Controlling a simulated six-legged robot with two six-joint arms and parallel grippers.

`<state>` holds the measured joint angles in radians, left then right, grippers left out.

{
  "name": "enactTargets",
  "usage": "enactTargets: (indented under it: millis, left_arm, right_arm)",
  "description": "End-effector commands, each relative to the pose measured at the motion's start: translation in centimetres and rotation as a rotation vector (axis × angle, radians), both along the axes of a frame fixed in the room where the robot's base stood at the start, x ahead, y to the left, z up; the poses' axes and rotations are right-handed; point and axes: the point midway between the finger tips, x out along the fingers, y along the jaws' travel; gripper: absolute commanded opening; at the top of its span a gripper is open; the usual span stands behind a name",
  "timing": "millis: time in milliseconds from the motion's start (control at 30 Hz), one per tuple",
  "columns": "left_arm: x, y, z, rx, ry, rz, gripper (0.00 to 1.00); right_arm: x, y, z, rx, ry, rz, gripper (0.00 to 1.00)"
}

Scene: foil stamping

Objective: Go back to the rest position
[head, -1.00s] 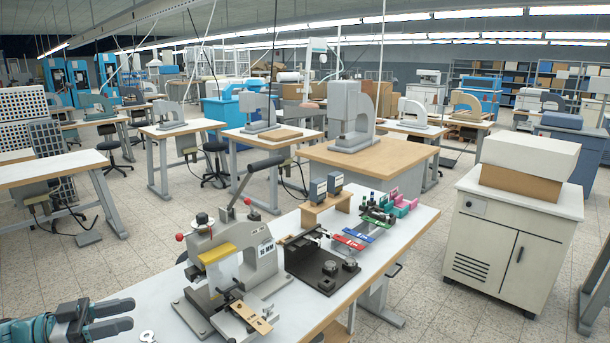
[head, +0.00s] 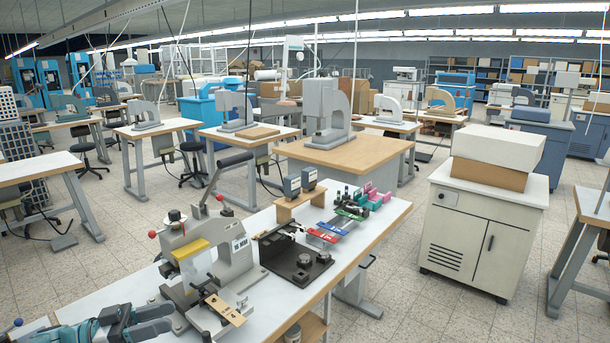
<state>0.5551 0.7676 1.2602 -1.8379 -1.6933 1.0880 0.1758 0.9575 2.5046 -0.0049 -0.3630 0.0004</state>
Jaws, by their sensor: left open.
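My left gripper (head: 152,322) is at the bottom left, over the near end of the white worktable (head: 262,318). Its two dark fingers are apart and nothing shows between them. It is to the left of the foil stamping press (head: 207,262) and its tips are close to the press base; I cannot tell if they touch. The press has a black-gripped lever, a yellow bar and a wooden piece (head: 225,309) at its front. My right gripper is not in view.
A black fixture (head: 295,262) with round knobs, red and blue pieces (head: 325,233), and a wooden stand (head: 300,200) fill the table behind the press. A white cabinet (head: 482,235) with boxes on top stands right. Open tiled floor (head: 400,305) lies between.

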Motion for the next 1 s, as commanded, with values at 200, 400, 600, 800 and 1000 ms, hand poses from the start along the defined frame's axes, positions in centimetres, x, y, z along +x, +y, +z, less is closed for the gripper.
enactTargets:
  millis: [200, 400, 600, 800, 1000]
  left_arm:
    - [3.0, -9.0, -3.4, -0.252, 0.188, 0.096, 0.44]
    - [3.1, -16.9, -15.0, -0.272, 0.607, 0.454, 0.44]
    - [-6.3, -19.4, -28.4, 0.055, 1.066, 0.723, 0.44]
    - [-19.5, -18.3, -35.2, 0.440, 1.437, 0.801, 0.44]
    - [-27.0, -17.5, -36.4, 0.705, 1.605, 0.721, 0.44]
  right_arm:
    - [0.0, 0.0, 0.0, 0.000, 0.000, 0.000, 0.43]
    - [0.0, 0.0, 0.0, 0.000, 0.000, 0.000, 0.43]
    - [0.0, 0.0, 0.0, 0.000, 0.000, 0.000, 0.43]
    - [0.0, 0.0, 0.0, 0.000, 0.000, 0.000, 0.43]
    - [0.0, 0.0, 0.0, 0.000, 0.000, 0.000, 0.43]
